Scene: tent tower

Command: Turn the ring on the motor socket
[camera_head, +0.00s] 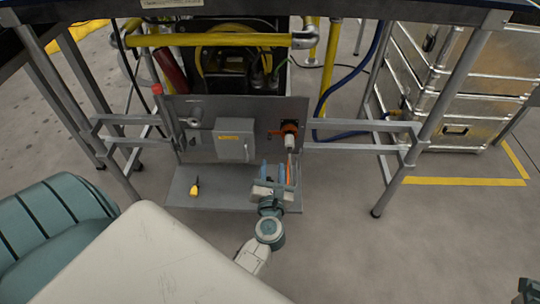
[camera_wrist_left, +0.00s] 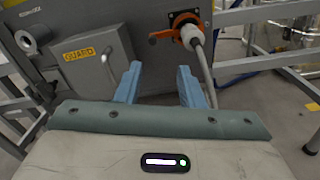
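The motor socket (camera_head: 289,129) is orange and sits on the right part of the grey upright panel. In the left wrist view its orange ring (camera_wrist_left: 183,22) has a lever sticking out to the left. A pale plug (camera_wrist_left: 192,38) sits in it, with a pale cable hanging down. My left gripper (camera_head: 274,168) is below the socket in the head view, apart from the ring. Its two blue fingers (camera_wrist_left: 160,72) are spread with nothing between them. The right finger is close to the cable; whether they touch I cannot tell. My right gripper's fingers are not seen.
A grey box marked GUARD (camera_wrist_left: 90,58) is left of the socket. A yellow-and-black item (camera_head: 195,187) lies on the grey base plate (camera_head: 215,199). Table legs and rails (camera_head: 350,148) flank the panel. Metal cases (camera_head: 455,105) stand at right; the floor before them is clear.

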